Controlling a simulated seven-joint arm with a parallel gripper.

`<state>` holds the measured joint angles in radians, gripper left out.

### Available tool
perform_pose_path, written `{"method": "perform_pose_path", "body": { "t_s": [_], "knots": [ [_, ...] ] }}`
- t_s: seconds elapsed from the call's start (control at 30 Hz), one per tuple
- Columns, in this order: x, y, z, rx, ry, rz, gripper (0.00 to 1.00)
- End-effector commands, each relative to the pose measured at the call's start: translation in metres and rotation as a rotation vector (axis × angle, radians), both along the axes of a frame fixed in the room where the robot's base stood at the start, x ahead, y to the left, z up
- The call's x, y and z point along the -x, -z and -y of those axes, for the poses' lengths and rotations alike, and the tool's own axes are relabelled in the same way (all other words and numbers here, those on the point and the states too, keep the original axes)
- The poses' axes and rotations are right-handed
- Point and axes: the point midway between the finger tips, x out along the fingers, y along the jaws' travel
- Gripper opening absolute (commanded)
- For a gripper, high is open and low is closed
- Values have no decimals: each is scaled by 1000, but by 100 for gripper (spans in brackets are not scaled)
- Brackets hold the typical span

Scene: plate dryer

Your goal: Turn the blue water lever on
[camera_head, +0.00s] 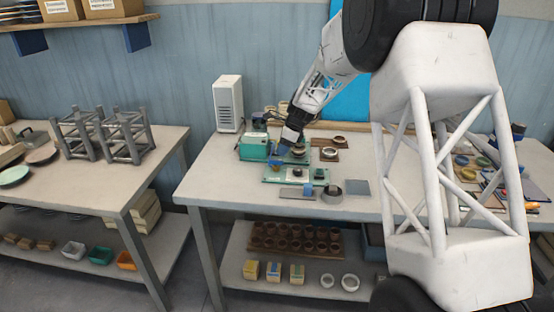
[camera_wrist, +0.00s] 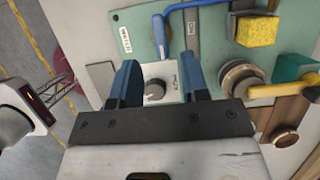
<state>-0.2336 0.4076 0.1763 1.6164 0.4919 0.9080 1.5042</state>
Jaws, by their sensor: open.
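A blue bent bar (camera_wrist: 160,36), which looks like the blue water lever, stands on a pale green board (camera_wrist: 132,24) at the top of the wrist view. Its foot lies just beyond my fingertips, and its arm runs up to the right. My gripper (camera_wrist: 160,62) is open, with its two blue fingers apart and nothing held. Between the fingers a grey round knob (camera_wrist: 153,88) on a white plate shows below. In the head view my gripper (camera_head: 283,150) is over the green fixtures on the middle table; the lever cannot be made out there.
A yellow block (camera_wrist: 257,31) and a yellow handle (camera_wrist: 280,90) on a round metal fitting are to the right of my fingers. A green box (camera_head: 254,147) stands left of my gripper. A white unit (camera_head: 228,103) stands behind. The table's front left (camera_head: 215,180) is clear.

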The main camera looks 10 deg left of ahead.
Motion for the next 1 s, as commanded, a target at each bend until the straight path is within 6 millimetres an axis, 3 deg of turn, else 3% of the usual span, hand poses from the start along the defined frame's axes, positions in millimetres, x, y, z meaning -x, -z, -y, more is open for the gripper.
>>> {"method": "perform_pose_path", "body": {
  "t_s": [0.4, 0.87, 1.0],
  "knots": [
    [0, 44, -18, 0, 1, -1, 42],
    [0, 52, -22, 0, 0, 1, 42],
    [0, 53, -22, 0, 0, 1, 25]
  ]
}}
